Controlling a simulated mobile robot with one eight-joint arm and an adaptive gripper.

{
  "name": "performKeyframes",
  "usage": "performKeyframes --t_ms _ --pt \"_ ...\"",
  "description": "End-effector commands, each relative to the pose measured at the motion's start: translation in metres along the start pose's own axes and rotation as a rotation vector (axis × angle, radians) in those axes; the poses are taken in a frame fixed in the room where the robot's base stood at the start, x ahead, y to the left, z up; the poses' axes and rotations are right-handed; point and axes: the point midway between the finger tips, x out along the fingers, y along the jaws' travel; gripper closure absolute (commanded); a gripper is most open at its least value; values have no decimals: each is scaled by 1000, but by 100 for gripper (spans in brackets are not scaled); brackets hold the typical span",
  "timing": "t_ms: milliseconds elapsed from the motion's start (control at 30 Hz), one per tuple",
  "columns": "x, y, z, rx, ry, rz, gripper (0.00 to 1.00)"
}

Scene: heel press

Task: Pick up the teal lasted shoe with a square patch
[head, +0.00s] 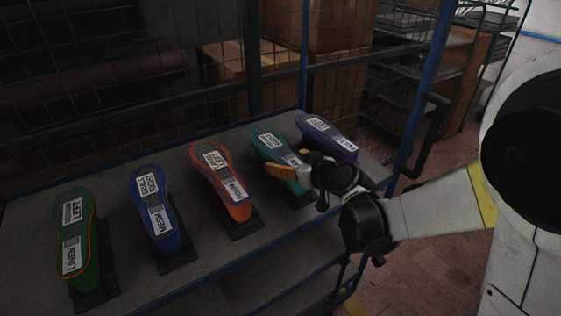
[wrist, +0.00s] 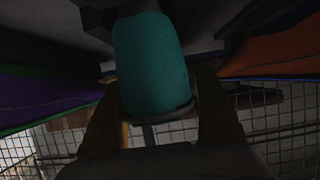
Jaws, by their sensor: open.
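The teal lasted shoe (head: 268,146) sits sole up on a dark stand on the shelf, second from the right in the row. White labels lie on its sole; a square patch cannot be made out for certain. My gripper (head: 292,170) is at the near end of this shoe, with a yellow finger beside it. In the wrist view the teal shoe (wrist: 152,62) fills the middle, between the two open fingers (wrist: 165,128). Whether the fingers touch it cannot be told.
A purple shoe (head: 328,136) stands close on the right and an orange shoe (head: 214,168) on the left. Blue (head: 156,205) and green (head: 88,235) shoes stand further left. The grey shelf (head: 125,258) has a blue frame, with wire mesh behind.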

Motion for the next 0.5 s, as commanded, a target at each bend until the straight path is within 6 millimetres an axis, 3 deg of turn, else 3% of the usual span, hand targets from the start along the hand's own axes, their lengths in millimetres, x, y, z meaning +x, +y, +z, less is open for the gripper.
performKeyframes --t_ms 33,67,200,267,500 --pt "0 0 0 0 0 0 21" --pt "0 0 0 0 0 0 29" --pt "0 0 0 0 0 0 72" --pt "0 0 0 0 0 0 88" --pt "-1 0 -1 1 1 1 88"
